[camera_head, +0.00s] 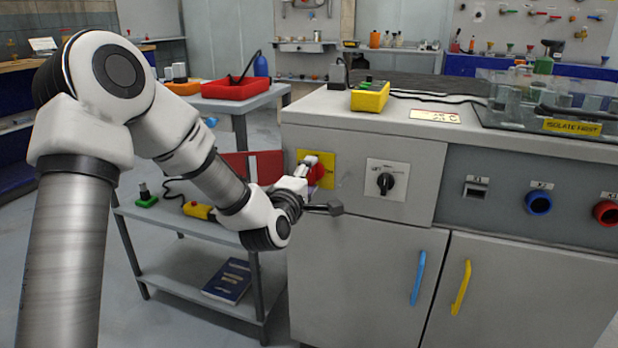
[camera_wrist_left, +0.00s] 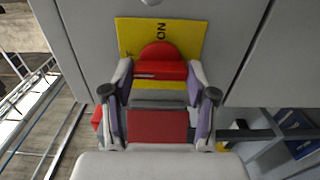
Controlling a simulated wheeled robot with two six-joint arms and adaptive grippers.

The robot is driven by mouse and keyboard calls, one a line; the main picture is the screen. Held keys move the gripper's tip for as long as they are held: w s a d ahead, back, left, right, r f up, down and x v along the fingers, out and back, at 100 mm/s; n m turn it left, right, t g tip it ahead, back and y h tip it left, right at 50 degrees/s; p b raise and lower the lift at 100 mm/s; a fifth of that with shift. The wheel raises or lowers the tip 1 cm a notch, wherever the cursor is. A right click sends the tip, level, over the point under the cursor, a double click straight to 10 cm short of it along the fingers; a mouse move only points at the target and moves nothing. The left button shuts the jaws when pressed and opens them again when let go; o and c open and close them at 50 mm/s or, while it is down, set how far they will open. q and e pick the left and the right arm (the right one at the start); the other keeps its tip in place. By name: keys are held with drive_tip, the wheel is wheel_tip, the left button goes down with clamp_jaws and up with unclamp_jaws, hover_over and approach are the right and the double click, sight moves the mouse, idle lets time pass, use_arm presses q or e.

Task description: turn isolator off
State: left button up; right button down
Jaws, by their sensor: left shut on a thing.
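The isolator is a red rotary handle (camera_head: 318,173) on a yellow plate (camera_head: 328,182) at the upper left of the grey cabinet front. My left gripper (camera_head: 309,163) reaches it from the left and is shut on the handle. In the left wrist view the red handle (camera_wrist_left: 160,68) sits between the two fingertips, in front of the yellow plate (camera_wrist_left: 190,35). The letters "ON" show sideways on the plate above the handle. The gripper hides part of the handle and plate in the head view. My right gripper is not in view.
A black rotary switch (camera_head: 386,183) on a pale plate is just right of the isolator. Blue (camera_head: 418,278) and yellow (camera_head: 461,287) door handles are below. A grey trolley (camera_head: 190,285) stands left of the cabinet. A yellow box (camera_head: 370,99) sits on top.

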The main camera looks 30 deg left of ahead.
use_arm(q)
drive_tip(key=o, duration=1.2)
drive_tip(key=shift+c, duration=0.2)
drive_tip(key=shift+s, duration=0.1)
drive_tip(key=v, duration=0.7)
drive_tip(key=shift+s+f, duration=0.15)
